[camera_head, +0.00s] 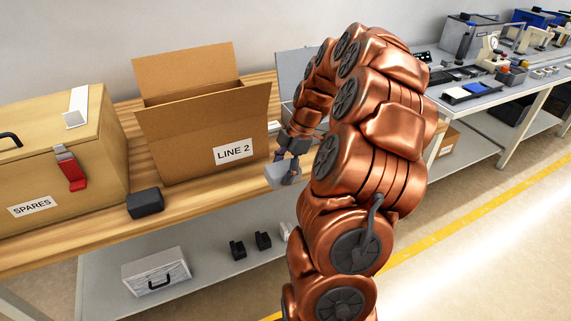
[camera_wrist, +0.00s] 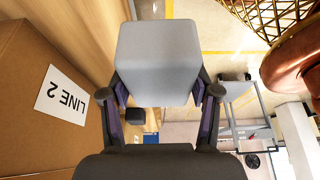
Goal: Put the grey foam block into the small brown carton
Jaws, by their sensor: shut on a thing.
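My gripper (camera_head: 291,163) is shut on the grey foam block (camera_head: 277,176), in front of the bench edge and to the right of the carton. In the wrist view the foam block (camera_wrist: 158,62) fills the space between the two fingers of my gripper (camera_wrist: 166,92). The small brown carton (camera_head: 200,130) stands upright on the wooden bench with its top flaps open and a "LINE 2" label on its front. Its labelled side (camera_wrist: 35,110) is at the left of the wrist view. The carton's inside is mostly hidden.
A wooden "SPARES" box (camera_head: 50,165) with a red latch stands left of the carton. A dark grey block (camera_head: 146,203) lies between them near the bench edge. A lower shelf (camera_head: 210,282) holds a metal case (camera_head: 157,277) and small black parts. My arm hides the bench's right part.

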